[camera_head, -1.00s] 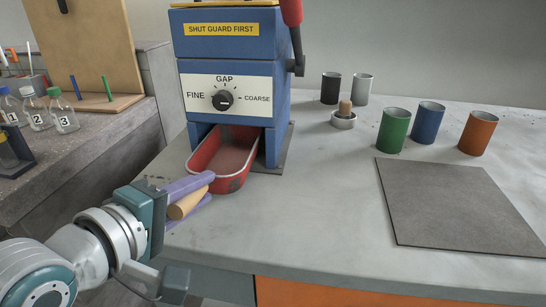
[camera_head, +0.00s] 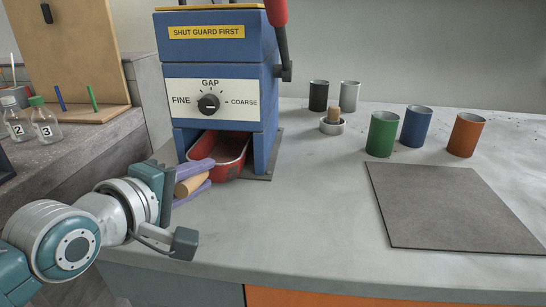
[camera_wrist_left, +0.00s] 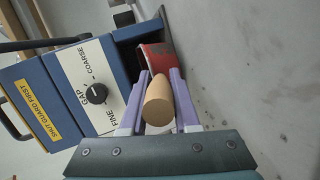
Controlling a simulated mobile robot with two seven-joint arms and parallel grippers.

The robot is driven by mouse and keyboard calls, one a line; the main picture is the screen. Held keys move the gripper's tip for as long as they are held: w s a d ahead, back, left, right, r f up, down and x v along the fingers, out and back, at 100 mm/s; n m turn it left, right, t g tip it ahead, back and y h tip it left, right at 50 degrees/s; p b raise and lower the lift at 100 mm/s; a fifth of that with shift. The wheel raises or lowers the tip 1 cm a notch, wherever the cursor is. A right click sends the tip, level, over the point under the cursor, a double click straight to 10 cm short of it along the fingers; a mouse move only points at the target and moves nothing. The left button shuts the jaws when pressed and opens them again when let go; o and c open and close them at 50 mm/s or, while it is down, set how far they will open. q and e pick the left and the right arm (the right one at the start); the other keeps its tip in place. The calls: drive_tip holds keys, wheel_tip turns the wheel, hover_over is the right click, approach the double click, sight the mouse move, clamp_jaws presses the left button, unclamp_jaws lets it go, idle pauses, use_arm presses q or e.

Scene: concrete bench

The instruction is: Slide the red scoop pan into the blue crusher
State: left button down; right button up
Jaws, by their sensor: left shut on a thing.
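The blue crusher (camera_head: 262,80) stands at the back left of the bench, with an opening at its base between two side walls. The red scoop pan (camera_head: 226,173) lies mostly inside this opening, its near end sticking out slightly. Its wooden handle (camera_head: 192,183) points out toward the front left. My left gripper (camera_head: 209,172) is shut on the handle, one purple finger on each side. In the left wrist view the handle (camera_wrist_left: 158,102) sits between the fingers, with the red pan (camera_wrist_left: 155,57) beyond, partly inside the crusher. The pan's far end is hidden. My right gripper is not in view.
A grey mat (camera_head: 450,205) lies at the right. Green (camera_head: 382,134), blue (camera_head: 416,127) and orange (camera_head: 466,135) cups stand behind it. A small bowl (camera_head: 331,127) with a wooden piece stands farther back. Bottles (camera_head: 45,125) stand on the left ledge. The bench between crusher and mat is clear.

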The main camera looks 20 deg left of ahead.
use_arm(q)
drive_tip(key=shift+w, duration=0.15)
drive_tip(key=c, duration=0.6)
unclamp_jaws()
drive_tip(key=shift+o, duration=0.2)
drive_tip(key=p+v, duration=0.3)
drive_tip(key=v, duration=0.7)
drive_tip(key=shift+r, duration=0.1)
